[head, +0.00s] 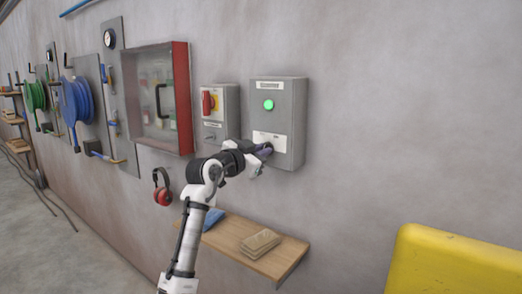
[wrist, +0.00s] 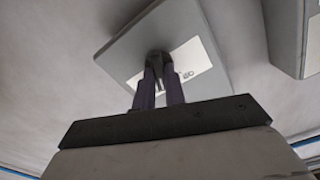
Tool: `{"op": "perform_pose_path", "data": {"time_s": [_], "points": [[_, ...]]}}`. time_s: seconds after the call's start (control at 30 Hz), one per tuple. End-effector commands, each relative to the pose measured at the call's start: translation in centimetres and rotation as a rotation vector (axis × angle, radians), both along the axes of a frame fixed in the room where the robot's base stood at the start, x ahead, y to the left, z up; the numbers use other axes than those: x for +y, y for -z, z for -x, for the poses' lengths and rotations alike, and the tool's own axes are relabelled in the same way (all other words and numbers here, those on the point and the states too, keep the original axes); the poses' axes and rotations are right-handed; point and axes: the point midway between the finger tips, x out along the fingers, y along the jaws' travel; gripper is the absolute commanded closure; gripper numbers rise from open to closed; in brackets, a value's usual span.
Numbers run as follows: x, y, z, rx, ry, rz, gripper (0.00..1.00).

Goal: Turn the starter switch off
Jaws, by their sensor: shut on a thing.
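The starter box (head: 289,120) is a grey box on the wall with a lit green lamp (head: 268,105) and a white label plate low on its front. My gripper (head: 266,150) is at the lower front of this box. In the wrist view my gripper (wrist: 158,82) has its two fingers shut on a dark switch knob (wrist: 158,58) on the box face (wrist: 130,48). The fingers hide part of the knob, so I cannot tell its exact angle. Part of the white label plate (wrist: 192,62) with small markings shows beside the knob.
A grey box with a red rotary handle (head: 208,102) is mounted just left of the starter box. A red-framed glass cabinet (head: 182,98) is further left. Red ear defenders (head: 162,187) hang below it. A wooden shelf (head: 282,264) juts out below. A yellow object (head: 455,262) stands at the lower right.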

Motion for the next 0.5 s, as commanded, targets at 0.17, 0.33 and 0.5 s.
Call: {"op": "perform_pose_path", "data": {"time_s": [0.17,0.33,0.5], "points": [[-0.09,-0.11,-0.03,0.090,0.003,0.122,1.00],[-0.04,-0.14,-0.06,0.186,0.004,0.252,1.00],[0.00,-0.15,-0.08,0.281,0.003,0.382,1.00]]}}
